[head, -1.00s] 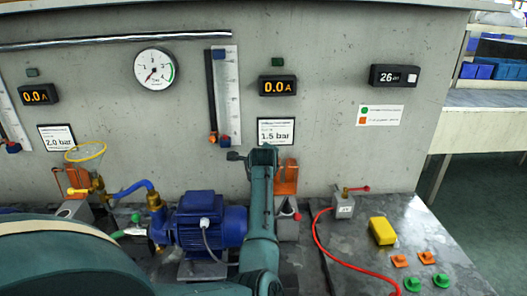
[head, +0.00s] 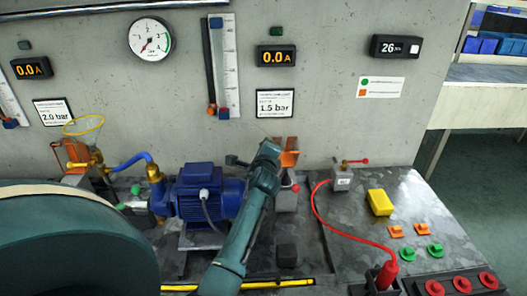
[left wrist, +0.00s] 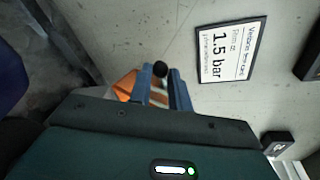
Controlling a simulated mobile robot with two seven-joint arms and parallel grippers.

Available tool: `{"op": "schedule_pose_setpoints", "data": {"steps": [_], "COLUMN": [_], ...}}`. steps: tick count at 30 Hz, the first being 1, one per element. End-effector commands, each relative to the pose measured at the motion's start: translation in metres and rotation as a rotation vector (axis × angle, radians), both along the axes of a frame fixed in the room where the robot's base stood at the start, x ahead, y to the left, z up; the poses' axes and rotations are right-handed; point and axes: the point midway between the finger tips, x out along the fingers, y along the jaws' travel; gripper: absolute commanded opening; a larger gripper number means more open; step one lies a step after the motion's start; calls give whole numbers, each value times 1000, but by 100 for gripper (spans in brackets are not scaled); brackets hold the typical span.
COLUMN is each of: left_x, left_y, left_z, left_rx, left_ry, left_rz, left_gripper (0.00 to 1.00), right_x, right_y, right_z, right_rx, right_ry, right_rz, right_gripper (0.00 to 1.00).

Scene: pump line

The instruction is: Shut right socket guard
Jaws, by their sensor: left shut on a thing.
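The right socket guard (head: 290,154) is an orange flap standing raised against the wall above its grey socket block (head: 286,201), below the 1.5 bar card. In the left wrist view the orange guard (left wrist: 124,86) shows behind my fingers. My left gripper (left wrist: 162,84) has its blue fingers on either side of a small black ball knob (left wrist: 160,68) in front of the guard, and is shut on it. In the head view my left arm covers the fingertips and the guard's left side. My right gripper is in neither view.
A blue pump motor (head: 211,193) stands left of my arm. A red cable (head: 318,222) runs from a grey box (head: 342,180) to a red plug (head: 387,273). A yellow block (head: 380,202) and green and orange knobs lie right. A dark block (head: 286,255) stands in front.

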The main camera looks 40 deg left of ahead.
Motion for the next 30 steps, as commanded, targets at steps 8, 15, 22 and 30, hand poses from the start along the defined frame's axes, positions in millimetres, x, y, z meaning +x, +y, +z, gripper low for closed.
{"op": "schedule_pose_setpoints", "data": {"steps": [8,15,22,30], "left_x": [-2,-2,-2,-2], "left_y": [0,0,0,0], "left_z": [0,0,0,1], "left_rx": [14,15,14,15], "left_ry": [-14,-14,-14,-14], "left_rz": [3,4,3,1], "left_gripper": [0,0,28,28], "right_x": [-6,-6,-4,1], "right_y": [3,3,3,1], "right_z": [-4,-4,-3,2], "right_rx": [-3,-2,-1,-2], "right_ry": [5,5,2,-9], "right_rz": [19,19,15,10], "right_gripper": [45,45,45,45]}}
